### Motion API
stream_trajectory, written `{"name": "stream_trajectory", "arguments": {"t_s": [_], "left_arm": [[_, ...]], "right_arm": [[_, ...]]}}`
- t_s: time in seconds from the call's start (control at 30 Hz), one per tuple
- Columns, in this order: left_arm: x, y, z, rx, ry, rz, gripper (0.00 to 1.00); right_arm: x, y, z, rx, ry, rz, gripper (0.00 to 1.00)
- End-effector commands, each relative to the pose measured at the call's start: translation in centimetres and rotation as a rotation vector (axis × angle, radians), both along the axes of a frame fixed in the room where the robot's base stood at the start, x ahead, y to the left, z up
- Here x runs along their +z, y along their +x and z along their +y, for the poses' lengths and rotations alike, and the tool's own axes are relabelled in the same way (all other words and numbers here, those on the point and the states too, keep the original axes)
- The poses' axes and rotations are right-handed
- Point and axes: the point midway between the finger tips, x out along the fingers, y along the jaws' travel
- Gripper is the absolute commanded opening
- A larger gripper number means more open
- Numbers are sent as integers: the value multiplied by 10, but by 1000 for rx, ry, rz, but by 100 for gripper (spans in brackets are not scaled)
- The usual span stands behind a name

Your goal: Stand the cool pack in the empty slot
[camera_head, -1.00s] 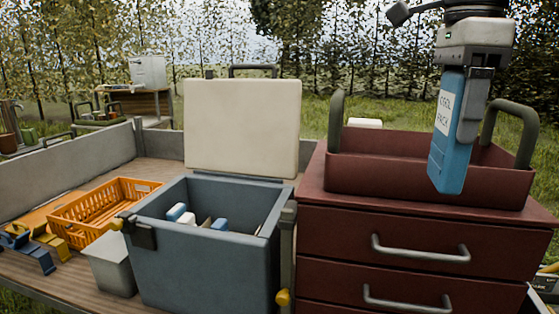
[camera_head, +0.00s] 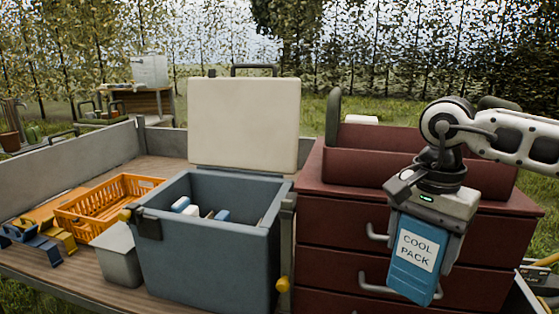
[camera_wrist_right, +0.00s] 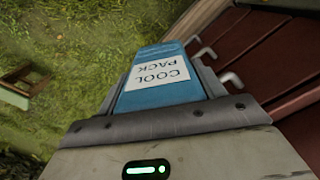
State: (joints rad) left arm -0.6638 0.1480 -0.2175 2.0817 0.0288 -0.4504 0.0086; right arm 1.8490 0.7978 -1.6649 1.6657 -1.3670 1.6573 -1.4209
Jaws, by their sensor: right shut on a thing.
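My right gripper (camera_head: 430,222) is shut on the blue cool pack (camera_head: 408,279), which has a white label reading COOL PACK. The pack hangs below the gripper, slightly tilted, in front of the red drawer unit. In the right wrist view the pack (camera_wrist_right: 150,101) shows between the fingers, with grass below. The blue-grey cool box (camera_head: 205,262) stands open left of the gripper, its cream lid (camera_head: 243,122) raised behind. Blue and white items (camera_head: 183,206) show inside it. The front wall hides the box's floor, so I cannot see the empty slot. My left gripper is not in view.
The red drawer unit (camera_head: 335,222) with metal handles stands right of the box and carries a red tray (camera_head: 360,166). An orange crate (camera_head: 112,200) and a grey bin (camera_head: 119,262) stand left. A yellow-tipped latch (camera_head: 283,284) sticks out at the box's right.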

Motion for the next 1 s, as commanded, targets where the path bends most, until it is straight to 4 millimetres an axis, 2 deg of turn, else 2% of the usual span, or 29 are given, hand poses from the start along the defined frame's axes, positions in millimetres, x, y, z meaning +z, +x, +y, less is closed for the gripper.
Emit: {"name": "stream_trajectory", "arguments": {"t_s": [0.03,0.1,0.2,0.3,0.43,0.77,0.87,1.0], "left_arm": [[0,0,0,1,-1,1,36],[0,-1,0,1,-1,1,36],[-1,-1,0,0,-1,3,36],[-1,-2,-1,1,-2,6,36],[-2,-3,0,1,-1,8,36],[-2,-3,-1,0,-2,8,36],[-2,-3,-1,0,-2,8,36],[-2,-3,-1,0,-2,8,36]], "right_arm": [[-30,-11,3,144,2,11,36],[-61,-25,8,338,3,9,36],[-93,-44,16,569,5,6,36],[-113,-59,22,729,3,1,36],[-125,-70,26,837,3,-1,36],[-129,-72,26,855,2,-1,36],[-144,-74,27,854,4,3,36],[-190,-82,28,853,9,7,36]]}}
